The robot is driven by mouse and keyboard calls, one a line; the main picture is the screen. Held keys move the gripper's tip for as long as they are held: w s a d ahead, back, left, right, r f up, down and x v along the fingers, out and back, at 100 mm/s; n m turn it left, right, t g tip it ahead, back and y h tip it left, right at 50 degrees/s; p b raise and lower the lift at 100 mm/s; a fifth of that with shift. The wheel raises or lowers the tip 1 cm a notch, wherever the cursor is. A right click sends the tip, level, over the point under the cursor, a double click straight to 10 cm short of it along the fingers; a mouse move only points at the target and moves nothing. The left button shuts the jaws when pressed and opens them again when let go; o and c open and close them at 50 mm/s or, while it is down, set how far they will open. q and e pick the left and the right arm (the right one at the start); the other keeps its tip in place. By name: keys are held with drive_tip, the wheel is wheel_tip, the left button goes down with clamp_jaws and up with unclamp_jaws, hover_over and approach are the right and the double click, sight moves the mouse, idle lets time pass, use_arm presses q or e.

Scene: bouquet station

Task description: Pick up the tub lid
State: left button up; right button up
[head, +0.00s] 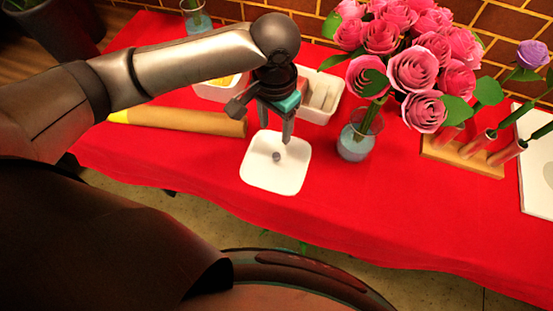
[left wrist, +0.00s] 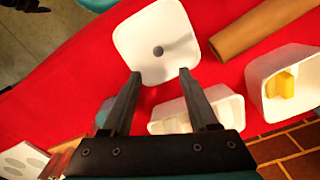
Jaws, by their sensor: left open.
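The tub lid (head: 270,176) is a white rounded square with a small grey knob (head: 276,157) in its middle. It lies flat on the red tablecloth. In the left wrist view the lid (left wrist: 165,28) is at the top, beyond the fingertips, with its knob (left wrist: 158,51) between their lines. My left gripper (head: 275,138) points down over the lid's far part, its fingers apart and empty. In the left wrist view the open fingers (left wrist: 160,73) show nothing between them but cloth and the lid's edge. My right gripper is not in view.
Two white tubs stand behind my left gripper; one (left wrist: 275,100) holds something yellow, the other (head: 322,108) pale items. A brown paper roll (head: 190,121) lies left. A glass vase of pink roses (head: 354,146) stands close right. A wooden rack (head: 465,157) stands farther right. Cloth in front is clear.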

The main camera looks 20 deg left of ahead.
use_arm(q)
drive_tip(key=b, duration=0.2)
hover_over(276, 155)
wheel_tip(276, 155, down, 6)
drive_tip(key=shift+w+f, duration=0.1)
wheel_tip(276, 155, down, 5)
drive_tip(key=shift+f+b, duration=0.1)
drive_tip(key=shift+b, duration=0.8)
clamp_jaws()
